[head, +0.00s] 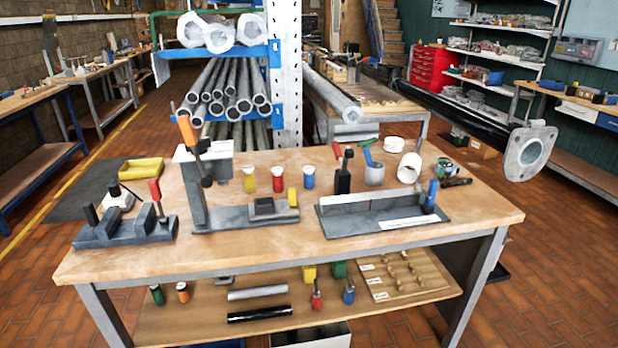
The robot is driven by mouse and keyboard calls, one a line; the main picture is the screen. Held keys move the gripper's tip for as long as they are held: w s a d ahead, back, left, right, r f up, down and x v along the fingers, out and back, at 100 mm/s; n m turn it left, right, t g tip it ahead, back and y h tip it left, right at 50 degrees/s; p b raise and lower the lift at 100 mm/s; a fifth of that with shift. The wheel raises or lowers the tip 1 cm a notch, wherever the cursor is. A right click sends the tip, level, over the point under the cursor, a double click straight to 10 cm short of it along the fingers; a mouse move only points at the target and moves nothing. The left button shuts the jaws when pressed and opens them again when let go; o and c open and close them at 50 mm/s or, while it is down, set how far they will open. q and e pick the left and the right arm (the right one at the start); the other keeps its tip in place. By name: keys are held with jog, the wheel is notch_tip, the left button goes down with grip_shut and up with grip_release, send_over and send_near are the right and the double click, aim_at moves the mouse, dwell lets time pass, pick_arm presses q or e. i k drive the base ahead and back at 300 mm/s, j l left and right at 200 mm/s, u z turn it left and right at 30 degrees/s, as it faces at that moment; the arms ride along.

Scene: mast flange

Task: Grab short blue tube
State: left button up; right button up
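A short blue cylinder with a pale top (309,178) stands upright on the wooden workbench (480,215), in a row with a red one (277,179) and a yellow one (249,179). A blue upright piece (431,194) stands at the right end of a grey metal fixture (345,222). Another small blue piece (348,293) is on the bench's lower shelf. I cannot tell for sure which of these is the short blue tube. Neither of my grippers is in view.
Clamp fixtures stand at the bench's left (125,232) and centre-left (240,215). White rings (408,168) and a grey cup (374,174) are at the back right. A long black mast with a grey flange (528,152) reaches in beyond the right end. The bench's front strip is clear.

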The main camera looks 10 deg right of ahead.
aim_at(308, 179)
jog(key=i+l+z, duration=0.15)
jog(key=i+l, duration=0.15)
jog(key=l, duration=0.25)
jog(key=i+l+z, duration=0.1)
jog(key=i+l, duration=0.2)
jog(key=l, duration=0.25)
jog(key=i+l+z, duration=0.15)
jog(key=i+l, duration=0.2)
jog(key=l, duration=0.15)
